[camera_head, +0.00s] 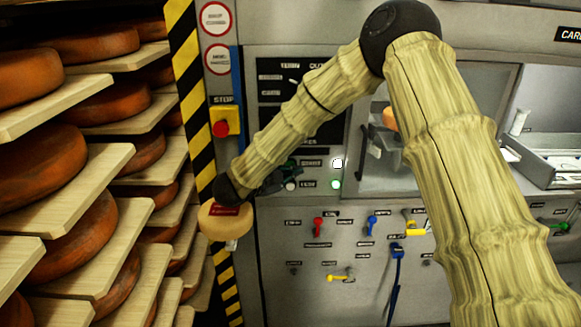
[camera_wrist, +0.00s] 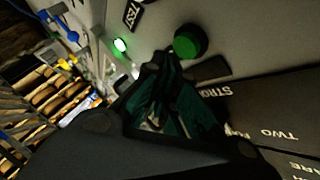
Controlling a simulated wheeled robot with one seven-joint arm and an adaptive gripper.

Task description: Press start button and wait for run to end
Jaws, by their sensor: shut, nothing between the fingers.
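In the wrist view a round green button (camera_wrist: 190,40) on the grey panel lies just beyond the tips of my gripper (camera_wrist: 158,62). The fingers are together and empty. I cannot tell whether the tips touch the button. A small lit green lamp (camera_wrist: 121,45) glows beside it, left of the button in that view. In the head view my gripper (camera_head: 284,178) is partly hidden by my arm and reaches the panel. A lit green lamp (camera_head: 336,184) and a white lamp (camera_head: 338,163) show to its right. The button's label is not readable.
A red stop button (camera_head: 221,129) on a yellow box sits above my wrist. Coloured levers, red (camera_head: 318,227) and blue (camera_head: 371,225), lie on the lower panel. Cheese wheels (camera_head: 80,240) on wooden shelves fill the left. My arm hides part of the machine.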

